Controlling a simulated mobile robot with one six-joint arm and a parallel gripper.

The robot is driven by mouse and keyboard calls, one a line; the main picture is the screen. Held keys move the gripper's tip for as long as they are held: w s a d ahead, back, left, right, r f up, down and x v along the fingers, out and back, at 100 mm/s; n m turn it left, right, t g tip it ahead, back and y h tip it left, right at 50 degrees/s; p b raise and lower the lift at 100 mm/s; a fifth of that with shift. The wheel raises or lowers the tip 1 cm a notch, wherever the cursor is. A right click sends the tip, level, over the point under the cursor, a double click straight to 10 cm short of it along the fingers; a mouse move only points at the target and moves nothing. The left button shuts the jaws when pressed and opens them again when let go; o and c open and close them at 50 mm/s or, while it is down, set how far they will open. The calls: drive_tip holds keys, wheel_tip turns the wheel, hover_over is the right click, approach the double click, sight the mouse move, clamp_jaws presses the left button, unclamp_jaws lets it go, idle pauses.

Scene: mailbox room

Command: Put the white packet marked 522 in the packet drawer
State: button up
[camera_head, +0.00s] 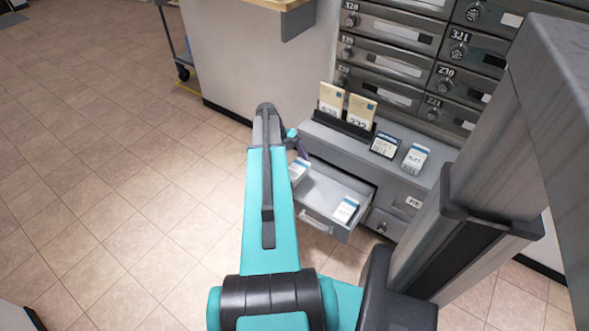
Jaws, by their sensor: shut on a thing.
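A white packet with a blue band (299,171) is at my gripper (301,154), over the left part of the open packet drawer (322,192). The gripper is shut on this packet. My arm hides much of the gripper, and the packet's number is too small to read. I cannot tell whether the packet touches the drawer floor. The grey drawer is pulled out of the low cabinet and holds another white and blue packet (345,209) near its front right corner. A similar white packet (415,158) lies on the cabinet top.
Numbered metal mailboxes (400,65) rise behind. A pale counter (245,55) stands at the back. The tiled floor at left is clear.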

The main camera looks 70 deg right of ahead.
drive_tip(key=shift+s+d+f+b, duration=0.1)
drive_tip(key=shift+d+f+b, duration=0.35)
drive_tip(key=shift+f, duration=1.1)
drive_tip(key=shift+s+d+f+b, duration=0.1)
drive_tip(key=shift+f+b, duration=0.65)
drive_tip(key=shift+f, duration=0.75)
drive_tip(key=shift+d+f+b, duration=0.25)
drive_tip(key=shift+f+b, duration=0.35)
drive_tip(key=shift+f, duration=0.95)
drive_tip(key=o, duration=0.8)
drive_tip(key=shift+r, duration=0.1)
drive_tip(key=p+v, duration=0.3)
drive_tip(key=v, duration=1)
drive_tip(key=shift+w+r, duration=0.2)
drive_tip(key=shift+r, duration=0.1)
